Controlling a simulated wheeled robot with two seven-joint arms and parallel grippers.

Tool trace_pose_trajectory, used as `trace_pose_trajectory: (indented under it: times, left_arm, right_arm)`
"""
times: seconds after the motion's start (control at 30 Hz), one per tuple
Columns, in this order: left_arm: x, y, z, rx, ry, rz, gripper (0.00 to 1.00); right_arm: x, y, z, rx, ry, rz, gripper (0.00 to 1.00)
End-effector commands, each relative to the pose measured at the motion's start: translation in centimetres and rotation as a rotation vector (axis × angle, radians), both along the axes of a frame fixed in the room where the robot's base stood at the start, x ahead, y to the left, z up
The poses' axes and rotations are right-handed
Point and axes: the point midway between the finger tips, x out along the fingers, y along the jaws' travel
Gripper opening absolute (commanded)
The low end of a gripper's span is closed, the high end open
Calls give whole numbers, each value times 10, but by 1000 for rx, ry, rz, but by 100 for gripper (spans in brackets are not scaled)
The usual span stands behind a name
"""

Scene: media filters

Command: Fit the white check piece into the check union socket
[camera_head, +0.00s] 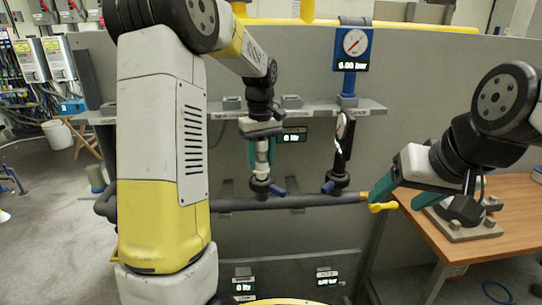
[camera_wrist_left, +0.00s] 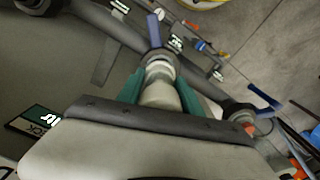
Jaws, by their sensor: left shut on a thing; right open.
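The white check piece (camera_head: 261,160) is upright between the teal fingers of my left gripper (camera_head: 261,155), which is shut on it. In the left wrist view the piece (camera_wrist_left: 160,92) shows as a pale cylinder between the fingers of the gripper (camera_wrist_left: 160,100). Its lower end is at the dark check union socket (camera_head: 261,186) on the grey pipe; I cannot tell how deep it sits. The socket is partly hidden behind the piece in the wrist view. My right gripper (camera_head: 405,190) is open and empty, near the pipe's right end.
The grey pipe (camera_head: 300,201) runs along the panel, with a yellow valve handle (camera_head: 381,207) at its right end. A dark gauge assembly (camera_head: 341,150) stands right of the socket. A narrow shelf (camera_head: 365,108) is above. A wooden table (camera_head: 480,245) stands at right.

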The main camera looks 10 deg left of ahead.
Motion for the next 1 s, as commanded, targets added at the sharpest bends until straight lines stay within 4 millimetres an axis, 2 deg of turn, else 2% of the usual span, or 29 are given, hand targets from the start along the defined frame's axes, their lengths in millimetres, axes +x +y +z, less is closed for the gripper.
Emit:
trace_pose_trajectory:
  times: [0.73,0.77,0.87,1.0]
  left_arm:
    - [0,0,-23,0,1,0,0]
    - [0,0,-23,0,0,0,46]
    - [0,0,-23,0,0,0,66]
    - [0,0,-23,0,0,0,68]
  right_arm:
    - [0,0,0,0,0,0,66]
    - [0,0,0,0,0,0,66]
    - [0,0,0,0,0,0,66]
    - [0,0,0,0,0,0,66]
